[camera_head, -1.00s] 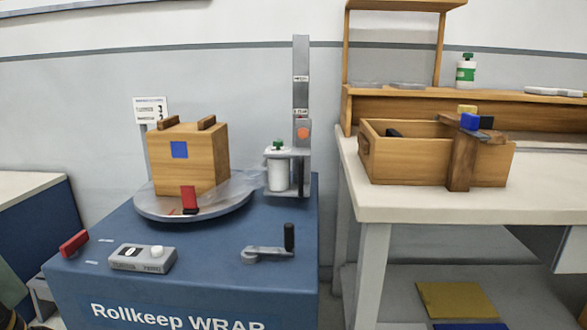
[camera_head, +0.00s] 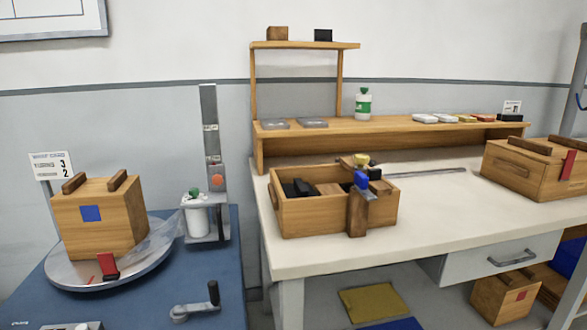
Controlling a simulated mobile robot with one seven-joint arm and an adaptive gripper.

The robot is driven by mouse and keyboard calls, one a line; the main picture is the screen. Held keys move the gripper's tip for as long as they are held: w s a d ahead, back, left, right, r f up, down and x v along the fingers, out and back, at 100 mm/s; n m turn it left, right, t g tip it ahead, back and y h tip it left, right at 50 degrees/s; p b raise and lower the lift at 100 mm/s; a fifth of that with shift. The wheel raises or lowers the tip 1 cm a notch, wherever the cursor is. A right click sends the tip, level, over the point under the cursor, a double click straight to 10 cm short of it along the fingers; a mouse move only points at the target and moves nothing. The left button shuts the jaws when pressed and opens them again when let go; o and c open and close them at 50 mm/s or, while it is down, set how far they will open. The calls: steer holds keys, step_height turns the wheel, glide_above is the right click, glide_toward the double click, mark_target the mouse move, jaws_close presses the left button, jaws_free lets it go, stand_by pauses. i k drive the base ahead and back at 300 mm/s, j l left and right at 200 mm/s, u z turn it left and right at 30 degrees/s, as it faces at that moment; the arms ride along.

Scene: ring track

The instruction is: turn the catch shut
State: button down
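No part is plainly marked as the catch, and I cannot tell which piece it is. An open wooden box (camera_head: 318,222) stands on the bench with dark items inside. A dark wooden upright (camera_head: 357,213) is at its front, with a blue piece (camera_head: 361,180) and a yellow knob (camera_head: 361,160) near its top. A red piece (camera_head: 108,266) stands on the front of the round turntable (camera_head: 75,277), before a wooden box (camera_head: 97,220) with a blue square. My gripper is not in view.
A grey post (camera_head: 209,125) holds a white roll (camera_head: 196,222) beside the turntable. A crank (camera_head: 195,306) lies on the blue top. A wooden box with a red strip (camera_head: 568,164) stands at the bench's right.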

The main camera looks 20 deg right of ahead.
mark_target(361, 180)
steer(key=i+l+z, duration=0.15)
steer(key=z, duration=0.2)
steer(key=i+z, duration=0.35)
